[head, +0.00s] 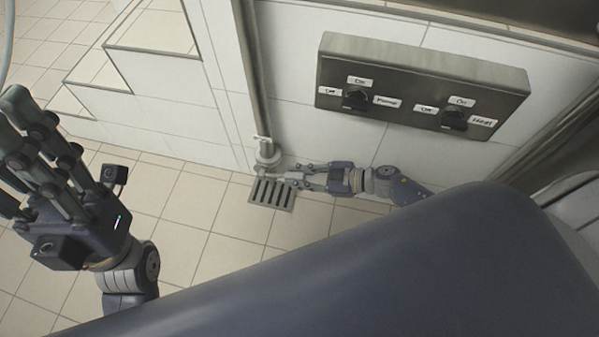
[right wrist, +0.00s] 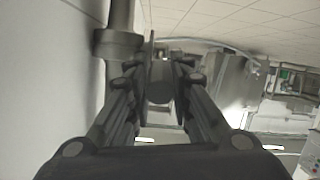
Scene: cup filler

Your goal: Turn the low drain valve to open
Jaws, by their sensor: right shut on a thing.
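The low drain valve (head: 267,154) is a grey metal fitting at the foot of a vertical pipe, just above the floor. My right gripper (head: 287,175) reaches in from the right at floor level beside it. In the right wrist view the gripper (right wrist: 160,88) is shut on the valve's handle (right wrist: 151,55), a thin plate standing between the fingers. The pipe with its collar (right wrist: 117,43) is left of the fingers. The fingers partly hide the handle, so its angle is hard to tell. My left gripper (head: 20,140) is raised at the left, open and empty.
A slotted floor drain (head: 272,193) lies below the valve. A metal switch box (head: 420,85) with Pump and Heat knobs is on the tiled wall above. Tiled steps (head: 150,60) stand at the upper left. The tiled floor between is clear.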

